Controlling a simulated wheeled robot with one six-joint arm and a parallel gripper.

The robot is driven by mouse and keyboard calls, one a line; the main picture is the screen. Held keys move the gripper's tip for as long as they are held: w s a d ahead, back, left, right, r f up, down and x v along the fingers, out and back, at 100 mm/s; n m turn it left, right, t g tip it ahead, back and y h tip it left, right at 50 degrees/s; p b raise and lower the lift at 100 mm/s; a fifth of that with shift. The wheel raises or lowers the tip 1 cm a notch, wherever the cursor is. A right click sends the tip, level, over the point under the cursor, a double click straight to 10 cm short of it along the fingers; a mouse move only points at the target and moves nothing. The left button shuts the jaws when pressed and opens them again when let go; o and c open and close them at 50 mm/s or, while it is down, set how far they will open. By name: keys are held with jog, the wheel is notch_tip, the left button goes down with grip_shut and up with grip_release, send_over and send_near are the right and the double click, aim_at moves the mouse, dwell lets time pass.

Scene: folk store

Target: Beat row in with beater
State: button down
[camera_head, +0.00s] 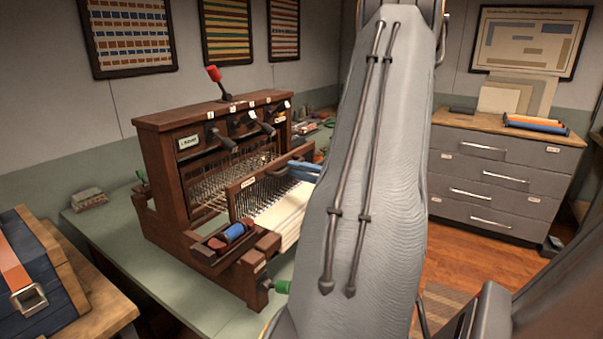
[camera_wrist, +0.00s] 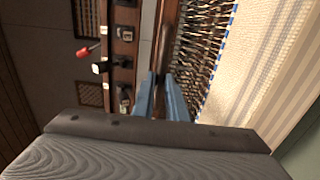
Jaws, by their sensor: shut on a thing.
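The loom (camera_head: 165,165) stands on the green table. Its beater (camera_head: 247,183) is a dark wooden bar across the front, above thin vertical reed wires. In the wrist view the beater (camera_wrist: 166,40) runs up from between my blue fingers. My gripper (camera_head: 303,168) is at the beater's right end and is shut on it; it also shows in the wrist view (camera_wrist: 160,92). Cream woven cloth (camera_head: 284,216) lies in front of the reed. In the wrist view the cloth (camera_wrist: 268,60) has a blue row along its edge, beside the reed threads. My arm hides the loom's right side.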

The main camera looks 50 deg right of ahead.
aim_at(279, 165)
jog(key=shift+w+a+b, duration=0.2)
jog(key=shift+w+b, duration=0.45)
jog(key=shift+w, duration=1.7)
jog(key=shift+w+a+b, duration=0.15)
jog(key=shift+w+b, duration=0.45)
jog(key=shift+w, duration=1.7)
jog(key=c, duration=1.4)
grip_release()
jog(key=shift+o, duration=0.2)
jog(key=shift+s, duration=0.15)
jog(key=s+p, duration=0.1)
jog(key=s, duration=0.6)
jog(key=shift+s+d, duration=0.35)
